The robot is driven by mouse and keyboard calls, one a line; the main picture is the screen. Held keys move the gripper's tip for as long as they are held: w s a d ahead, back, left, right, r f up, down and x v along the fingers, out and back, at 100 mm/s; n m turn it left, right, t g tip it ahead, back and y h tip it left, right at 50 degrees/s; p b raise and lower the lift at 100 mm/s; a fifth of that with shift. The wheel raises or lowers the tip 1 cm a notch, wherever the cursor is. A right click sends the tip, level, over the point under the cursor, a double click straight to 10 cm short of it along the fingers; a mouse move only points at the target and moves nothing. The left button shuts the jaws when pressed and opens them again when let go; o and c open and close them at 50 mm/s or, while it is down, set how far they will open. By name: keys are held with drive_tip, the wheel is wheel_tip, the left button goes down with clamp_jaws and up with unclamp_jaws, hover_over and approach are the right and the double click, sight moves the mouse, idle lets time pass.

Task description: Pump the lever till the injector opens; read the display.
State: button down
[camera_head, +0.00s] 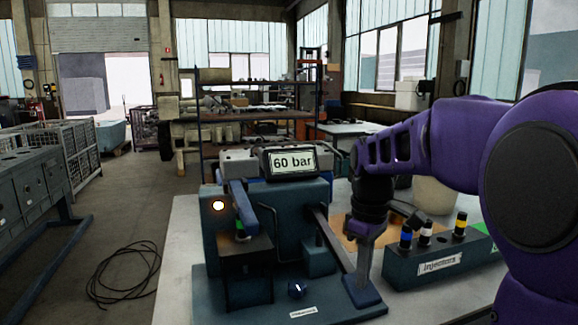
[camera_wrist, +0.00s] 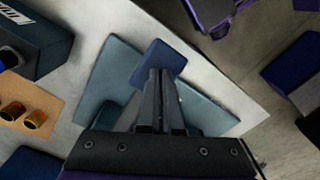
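The test stand (camera_head: 285,205) is a teal bench unit. Its display (camera_head: 292,162) reads "60 bar". A pump lever (camera_head: 335,240) slopes down from the stand's right side to a flat blue handle (camera_head: 362,293). The handle also shows in the wrist view (camera_wrist: 160,57). My gripper (camera_head: 362,280) points down at the handle, its fingers close together with tips at or on it; I cannot tell whether they press on it. An injector with a green band (camera_head: 240,229) stands upright at the stand's left, beneath a blue arm. A round lamp (camera_head: 218,205) glows there.
An injector rack (camera_head: 432,268) right of the lever holds injectors with blue, white and yellow bands. A pale bucket (camera_head: 435,195) stands behind it. A black cable (camera_head: 125,272) lies coiled on the floor at left.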

wheel_tip(320, 180, up, 8)
drive_tip(key=p, duration=0.7)
drive_tip(key=shift+s+d, duration=0.15)
drive_tip(key=shift+s, duration=0.3)
drive_tip(key=shift+f, duration=0.1)
drive_tip(key=shift+w+f+b, duration=0.15)
drive_tip(key=shift+f+b, duration=1.05)
drive_tip(key=shift+f, duration=0.9)
drive_tip(key=shift+w+f+b, duration=0.1)
drive_tip(key=shift+f+b, duration=1.1)
drive_tip(key=shift+f, duration=0.85)
wheel_tip(320, 180, up, 9)
drive_tip(key=p, duration=0.7)
drive_tip(key=shift+s+f, duration=0.2)
drive_tip(key=shift+s, duration=0.2)
